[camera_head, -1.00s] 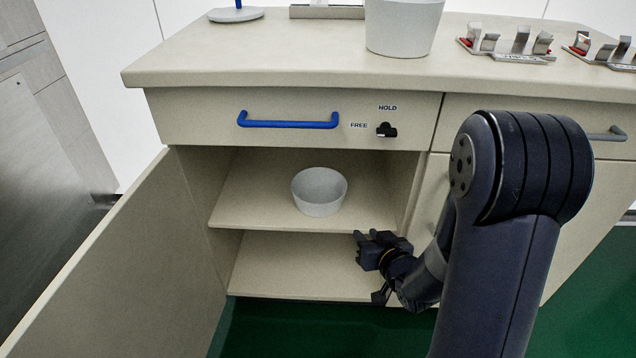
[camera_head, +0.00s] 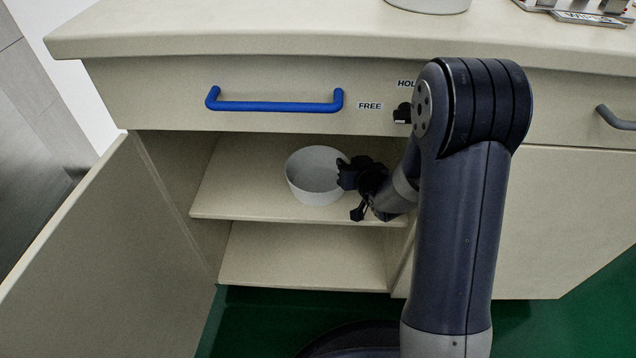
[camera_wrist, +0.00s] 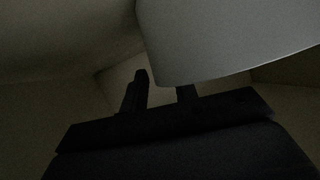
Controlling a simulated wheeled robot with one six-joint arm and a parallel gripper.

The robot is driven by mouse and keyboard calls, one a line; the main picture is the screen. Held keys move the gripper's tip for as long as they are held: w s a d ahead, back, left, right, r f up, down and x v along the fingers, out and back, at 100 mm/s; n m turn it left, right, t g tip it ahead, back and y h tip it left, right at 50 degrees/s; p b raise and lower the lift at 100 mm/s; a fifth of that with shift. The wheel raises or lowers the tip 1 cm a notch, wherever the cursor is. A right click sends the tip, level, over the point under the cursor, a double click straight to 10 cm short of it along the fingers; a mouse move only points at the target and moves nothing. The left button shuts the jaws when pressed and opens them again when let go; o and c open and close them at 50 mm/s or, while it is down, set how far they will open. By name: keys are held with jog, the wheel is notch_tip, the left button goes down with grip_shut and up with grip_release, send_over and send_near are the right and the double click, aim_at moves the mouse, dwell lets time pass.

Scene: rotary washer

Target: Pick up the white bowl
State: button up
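The white bowl (camera_head: 313,178) stands upright on the upper shelf inside the open cabinet. My gripper (camera_head: 345,173) is at the bowl's right side, close to its rim, and overlaps its right edge in the head view. In the dark wrist view, the pale bowl wall (camera_wrist: 220,40) fills the upper right. The two fingers of my gripper (camera_wrist: 163,84) stand apart with a visible gap between them. The bowl covers the tip of the right finger there. I cannot tell whether a finger touches the bowl.
The upper shelf (camera_head: 245,190) is free left of the bowl. A lower shelf (camera_head: 300,260) is empty. The cabinet door (camera_head: 80,250) stands open at the left. A drawer with a blue handle (camera_head: 275,106) and the countertop (camera_head: 250,35) are above.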

grip_shut()
dwell(0.6)
